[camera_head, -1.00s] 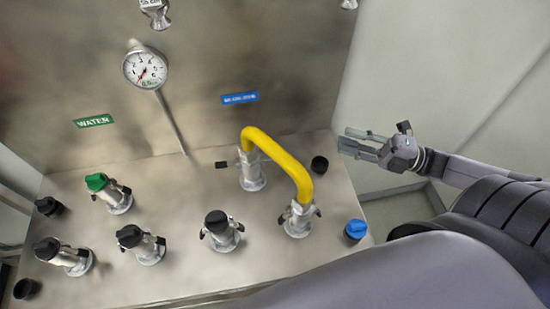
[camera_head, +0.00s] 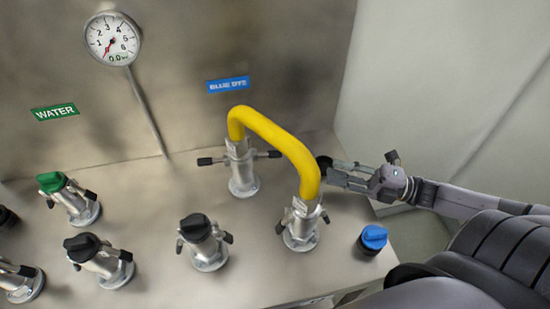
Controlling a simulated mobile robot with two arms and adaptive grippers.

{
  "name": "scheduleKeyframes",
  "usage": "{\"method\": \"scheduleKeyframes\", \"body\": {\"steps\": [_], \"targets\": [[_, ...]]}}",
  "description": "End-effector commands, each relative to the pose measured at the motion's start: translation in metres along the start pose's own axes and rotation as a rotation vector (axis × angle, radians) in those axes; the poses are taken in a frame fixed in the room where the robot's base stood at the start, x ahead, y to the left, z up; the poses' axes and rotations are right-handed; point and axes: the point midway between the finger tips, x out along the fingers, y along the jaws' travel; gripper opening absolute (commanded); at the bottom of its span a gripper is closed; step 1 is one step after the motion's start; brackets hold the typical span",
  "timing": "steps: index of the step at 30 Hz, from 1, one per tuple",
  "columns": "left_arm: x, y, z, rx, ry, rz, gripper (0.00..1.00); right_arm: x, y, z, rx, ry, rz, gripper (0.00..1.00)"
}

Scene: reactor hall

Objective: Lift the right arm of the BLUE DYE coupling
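The BLUE DYE coupling (camera_head: 243,178) is a silver fitting on the steel deck below the blue BLUE DYE label (camera_head: 228,85). One end of the bent yellow pipe (camera_head: 272,133) sits on it. Its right arm (camera_head: 270,154) is a dark lever sticking out roughly level, partly behind the pipe. Its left arm (camera_head: 211,160) also sticks out sideways. My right gripper (camera_head: 329,175) is right of the coupling, fingers pointing left. The fingers are apart and empty, with a gap between them and the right arm's tip. My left gripper is not in view.
The pipe's other end sits on a front silver coupling (camera_head: 301,226), its levers lowered. A black cap (camera_head: 323,162) shows just behind my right fingertips. A blue-capped port (camera_head: 372,239) is below my gripper. Several capped fittings stand at left; a gauge (camera_head: 113,39) hangs above.

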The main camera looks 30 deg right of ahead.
Motion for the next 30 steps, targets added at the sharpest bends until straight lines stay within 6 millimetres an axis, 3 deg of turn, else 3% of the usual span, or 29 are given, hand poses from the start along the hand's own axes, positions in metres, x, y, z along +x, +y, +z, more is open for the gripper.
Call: {"method": "scheduleKeyframes", "body": {"steps": [18,24,30], "targets": [[-0.004,0.001,0.006,0.001,-0.009,0.001,0.37,0.128,0.003,0.000,-0.002,0.002,0.004,0.28],[-0.007,0.001,0.006,0.001,-0.010,0.001,0.37,0.151,0.001,0.000,0.000,0.001,0.001,0.28],[-0.007,0.001,0.006,0.000,-0.010,0.001,0.37,0.158,0.000,-0.001,0.001,0.001,-0.001,0.28]]}}
